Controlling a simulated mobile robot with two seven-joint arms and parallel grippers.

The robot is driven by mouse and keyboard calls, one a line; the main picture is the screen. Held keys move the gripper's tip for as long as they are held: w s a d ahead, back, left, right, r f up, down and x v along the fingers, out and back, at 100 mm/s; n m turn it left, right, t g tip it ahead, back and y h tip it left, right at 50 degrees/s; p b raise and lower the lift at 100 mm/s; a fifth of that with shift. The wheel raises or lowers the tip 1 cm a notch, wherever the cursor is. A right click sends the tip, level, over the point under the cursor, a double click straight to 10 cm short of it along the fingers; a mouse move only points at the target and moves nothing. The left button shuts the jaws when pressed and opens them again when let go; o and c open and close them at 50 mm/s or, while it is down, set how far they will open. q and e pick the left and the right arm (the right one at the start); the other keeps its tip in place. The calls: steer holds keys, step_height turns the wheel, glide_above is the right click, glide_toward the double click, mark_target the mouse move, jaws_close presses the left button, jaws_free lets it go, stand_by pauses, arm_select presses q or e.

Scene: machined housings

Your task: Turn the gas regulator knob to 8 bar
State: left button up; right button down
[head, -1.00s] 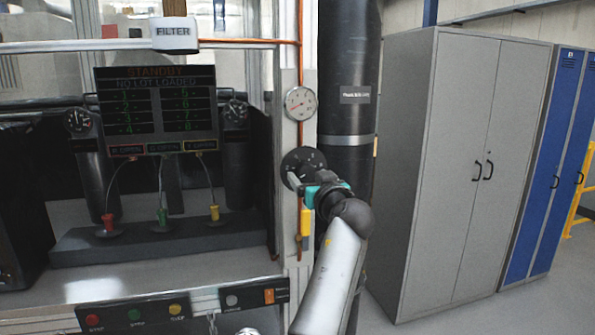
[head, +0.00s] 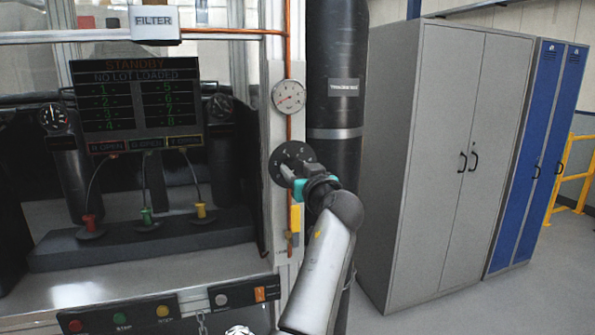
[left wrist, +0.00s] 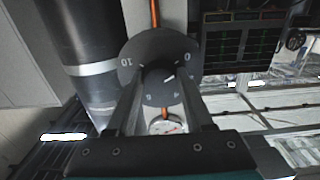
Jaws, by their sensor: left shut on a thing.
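The regulator knob (left wrist: 155,77) is dark and round, with a white pointer line. It sits at the centre of a dark dial plate (left wrist: 147,47) with white numbers; the plate also shows in the head view (head: 281,158). In the left wrist view the pointer line aims to the right, on the side between the 0 and the 4. My left gripper (head: 289,174) reaches the dial from the front and is shut on the knob, one finger on each side. A round white pressure gauge (head: 289,96) is above the dial; its reading is too small to tell.
An orange pipe (head: 289,45) runs along the pale post behind the gauge. A thick black column (head: 333,110) stands right beside the dial. A display panel (head: 136,105) and a bench with coloured fittings are at left. Grey cabinets (head: 440,150) stand at right.

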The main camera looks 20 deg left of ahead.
arm_select(q)
jaws_close()
steer(key=shift+m, duration=0.3)
